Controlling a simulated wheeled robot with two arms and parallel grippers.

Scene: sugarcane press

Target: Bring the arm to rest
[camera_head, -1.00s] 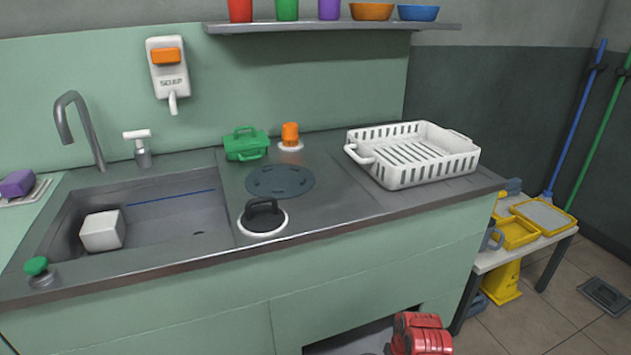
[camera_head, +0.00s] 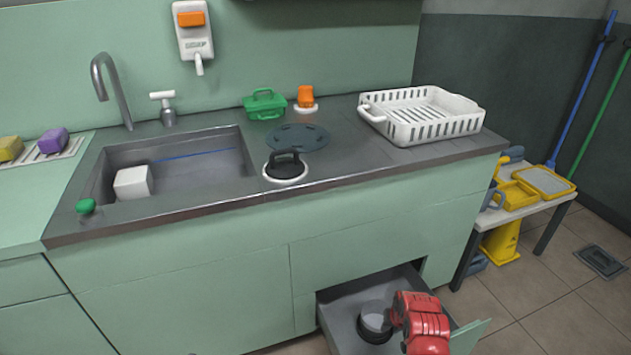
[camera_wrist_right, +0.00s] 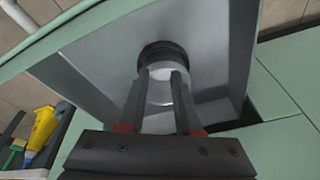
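My right gripper (camera_head: 392,312), red at its wrist, is low over the open drawer (camera_head: 341,320) under the counter. A round object with a light grey top and black base (camera_head: 375,318) stands in the drawer, just left of the gripper. In the right wrist view, the two dark fingers (camera_wrist_right: 161,85) are apart. The round object's light part (camera_wrist_right: 160,92) shows between them and its black ring (camera_wrist_right: 163,55) lies beyond the tips. I cannot tell if the fingers touch it. My left gripper is not in view.
The drawer's green front (camera_head: 470,337) sticks out into the room. Above are the counter with a sink (camera_head: 205,172), a black-handled lid (camera_head: 286,166) and a white rack (camera_head: 420,112). A side table (camera_head: 538,205) stands at the right. Floor (camera_head: 520,290) is clear at the lower right.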

